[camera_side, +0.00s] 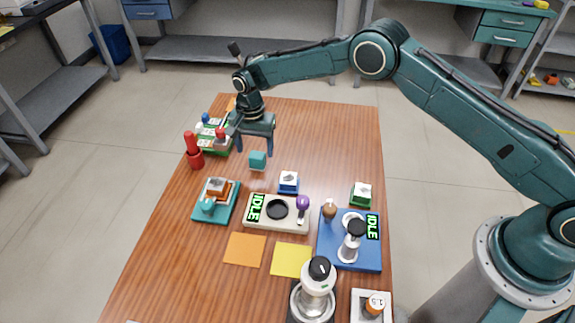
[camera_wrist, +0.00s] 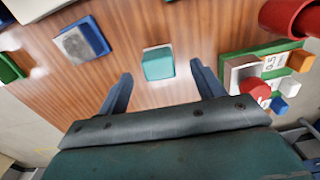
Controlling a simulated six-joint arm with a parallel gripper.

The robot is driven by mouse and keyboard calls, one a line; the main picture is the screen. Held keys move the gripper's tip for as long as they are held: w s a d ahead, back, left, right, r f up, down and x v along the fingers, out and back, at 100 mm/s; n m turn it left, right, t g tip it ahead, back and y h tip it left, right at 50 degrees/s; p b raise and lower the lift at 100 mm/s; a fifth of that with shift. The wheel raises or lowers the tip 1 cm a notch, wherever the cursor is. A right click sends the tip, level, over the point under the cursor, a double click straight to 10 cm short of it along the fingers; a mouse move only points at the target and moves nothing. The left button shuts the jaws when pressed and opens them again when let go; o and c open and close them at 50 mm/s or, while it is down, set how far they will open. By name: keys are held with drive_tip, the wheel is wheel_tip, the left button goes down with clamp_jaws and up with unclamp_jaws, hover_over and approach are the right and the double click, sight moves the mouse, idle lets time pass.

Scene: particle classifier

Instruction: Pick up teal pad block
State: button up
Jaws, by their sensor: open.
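The teal pad block (camera_side: 257,160) is a small teal cube with a lighter top. It sits on the bare wood of the table in the side view. In the wrist view the teal block (camera_wrist: 158,63) lies beyond the fingertips, roughly midway between them. My gripper (camera_side: 255,150) is open and empty, pointing down close to the block. In the wrist view its two blue-grey fingers (camera_wrist: 160,72) are spread apart, with the block not held. I cannot tell the exact height of the fingertips above the table.
A green tray (camera_side: 215,150) with coloured pieces and a red holder (camera_side: 195,160) stand left of the block. A blue block (camera_side: 289,182) is in front right, with a cream IDLE device (camera_side: 290,226) and a teal tray (camera_side: 230,214) nearer. The wood (camera_side: 310,130) behind right is clear.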

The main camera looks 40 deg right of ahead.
sight(256, 156)
drive_tip(key=shift+s+d+f, duration=0.1)
drive_tip(key=shift+f, duration=2.5)
drive_tip(key=c, duration=1.1)
drive_tip(key=shift+r, duration=0.2)
wheel_tip(256, 156, up, 20)
drive_tip(key=shift+f, duration=0.1)
